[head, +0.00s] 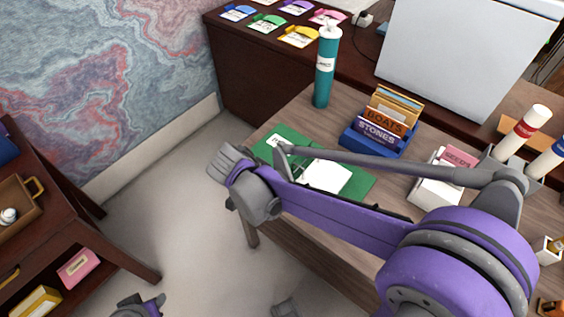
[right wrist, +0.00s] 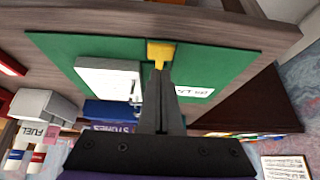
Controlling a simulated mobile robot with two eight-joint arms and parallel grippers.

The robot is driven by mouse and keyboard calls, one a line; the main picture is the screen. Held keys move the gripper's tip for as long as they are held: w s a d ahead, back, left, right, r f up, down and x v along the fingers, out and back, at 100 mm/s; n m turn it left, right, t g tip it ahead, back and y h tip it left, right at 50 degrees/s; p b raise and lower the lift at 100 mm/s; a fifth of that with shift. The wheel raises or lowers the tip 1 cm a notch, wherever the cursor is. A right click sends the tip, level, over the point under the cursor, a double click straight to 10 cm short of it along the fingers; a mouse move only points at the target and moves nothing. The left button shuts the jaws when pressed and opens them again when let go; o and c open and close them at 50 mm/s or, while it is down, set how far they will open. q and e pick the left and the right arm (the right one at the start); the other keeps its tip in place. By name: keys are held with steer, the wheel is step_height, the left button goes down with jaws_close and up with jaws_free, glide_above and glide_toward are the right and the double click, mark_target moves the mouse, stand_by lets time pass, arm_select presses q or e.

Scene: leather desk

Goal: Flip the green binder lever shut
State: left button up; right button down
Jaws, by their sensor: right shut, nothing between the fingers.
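The green binder (head: 357,183) lies on the wooden desk, partly covered by my right arm in the head view. The right wrist view shows the binder (right wrist: 225,62) open, with white sheets (right wrist: 105,78), metal ring parts (right wrist: 136,90) and a label (right wrist: 194,91). A yellow lever (right wrist: 160,54) stands out near its edge. My right gripper (right wrist: 161,72) is shut and empty, its fingertips right at the lever; whether they touch it I cannot tell. In the head view the arm hides the lever. A small purple and dark part at the bottom edge may be my left gripper (head: 140,305); its fingers are unclear.
A blue box of books (head: 379,138), a teal bottle (head: 325,68) and a white box (head: 436,187) stand behind and beside the binder. White tubes (head: 524,133) stand at the right. Coloured folders (head: 299,37) lie on the dark cabinet. The floor left of the desk is clear.

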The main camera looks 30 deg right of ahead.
steer(key=shift+w+d, duration=0.1)
steer(key=shift+d, duration=0.1)
arm_select(q)
steer(key=shift+r, duration=0.2)
arm_select(e)
steer(key=shift+w+d+r, duration=0.15)
steer(key=shift+w+d, duration=0.1)
steer(key=shift+d, duration=0.35)
arm_select(q)
steer(key=shift+r+p, duration=0.1)
steer(key=shift+p, duration=0.2)
arm_select(e)
steer(key=shift+r, duration=0.1)
